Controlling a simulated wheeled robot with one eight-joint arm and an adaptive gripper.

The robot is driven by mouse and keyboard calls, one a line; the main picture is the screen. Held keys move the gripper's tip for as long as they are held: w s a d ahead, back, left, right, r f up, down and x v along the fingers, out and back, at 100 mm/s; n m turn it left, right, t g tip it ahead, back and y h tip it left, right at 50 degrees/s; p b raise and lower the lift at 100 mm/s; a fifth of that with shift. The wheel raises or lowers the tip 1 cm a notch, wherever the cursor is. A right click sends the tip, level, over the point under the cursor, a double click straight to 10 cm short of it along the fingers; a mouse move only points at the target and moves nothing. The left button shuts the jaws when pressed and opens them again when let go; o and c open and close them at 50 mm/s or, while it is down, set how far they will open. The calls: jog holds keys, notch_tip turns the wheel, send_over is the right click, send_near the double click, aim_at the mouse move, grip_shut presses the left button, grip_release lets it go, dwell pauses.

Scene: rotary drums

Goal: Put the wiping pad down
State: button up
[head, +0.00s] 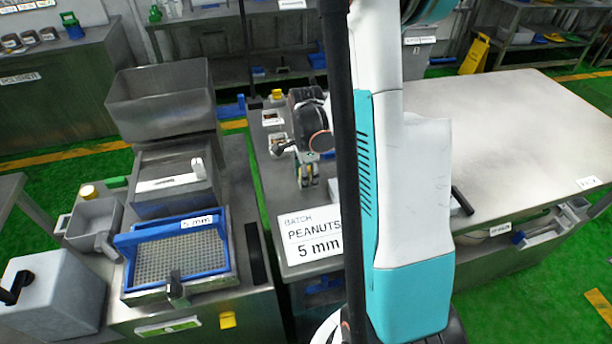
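My gripper (307,176) hangs low over the left part of the grey metal table (490,110), just behind the batch sign. It is small in the head view, and the gap between its fingers is not clear. Small yellow-green patches show at the fingers. I cannot tell whether they are part of the gripper or of a pad. No wiping pad can be made out for certain. My own arm and a dark post cover the middle of the view and may hide part of the table.
A white sign (310,236) reading "Batch Peanuts 5 mm" stands in front of my gripper. Small containers (272,117) lie behind it. A machine with a blue-framed sieve (180,258) stands at left. The table's right part is bare.

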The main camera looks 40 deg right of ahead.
notch_tip(320, 180, up, 12)
jog(key=p, duration=0.3)
dwell(0.4)
